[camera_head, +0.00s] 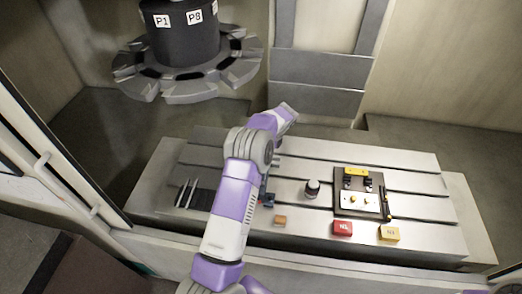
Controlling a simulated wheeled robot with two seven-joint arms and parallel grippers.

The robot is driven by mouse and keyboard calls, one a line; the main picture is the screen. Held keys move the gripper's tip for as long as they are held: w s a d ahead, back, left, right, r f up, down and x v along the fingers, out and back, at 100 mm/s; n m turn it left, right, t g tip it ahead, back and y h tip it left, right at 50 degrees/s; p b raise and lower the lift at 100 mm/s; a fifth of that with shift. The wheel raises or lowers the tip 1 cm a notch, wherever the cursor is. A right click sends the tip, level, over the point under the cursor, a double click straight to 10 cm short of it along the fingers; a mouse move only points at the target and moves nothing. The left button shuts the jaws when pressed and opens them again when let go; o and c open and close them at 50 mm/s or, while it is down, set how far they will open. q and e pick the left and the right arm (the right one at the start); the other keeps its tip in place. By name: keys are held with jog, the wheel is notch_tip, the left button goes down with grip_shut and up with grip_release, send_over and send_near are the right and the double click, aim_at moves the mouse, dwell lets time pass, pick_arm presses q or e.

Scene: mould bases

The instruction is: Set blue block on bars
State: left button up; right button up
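A small blue piece (269,199), possibly the blue block, shows on the slotted metal table beside my purple and white arm, partly hidden by it. I cannot tell if it is held. Thin upright bars (185,191) stand at the left of the table, next to a dark ribbed piece (204,199). My arm rises from the bottom, left of centre, and bends over the table; I take it as the left one. Its gripper is hidden or too small to make out. My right gripper is not in view.
The slotted table (420,163) carries a dark plate with yellow parts (345,207), a round dark knob (312,188), a red block (342,228), a tan block (389,233) and a small orange-brown block (280,220). A tool carousel (187,75) hangs at upper left.

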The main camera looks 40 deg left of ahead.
pick_arm(q)
jog(key=shift+f, duration=0.3)
dwell(0.4)
jog(key=shift+s+d+f, duration=0.15)
jog(key=shift+f, duration=0.3)
jog(key=shift+s+d+f, duration=0.1)
jog(key=shift+s+f, duration=0.05)
jog(key=shift+f, duration=0.05)
dwell(0.3)
jog(key=shift+w+a+r+p, duration=0.15)
jog(key=shift+r+p, duration=0.25)
jog(key=shift+r, duration=0.25)
jog(key=shift+w+a+r+p, duration=0.15)
jog(key=shift+r+p, duration=0.25)
jog(key=shift+r, duration=0.6)
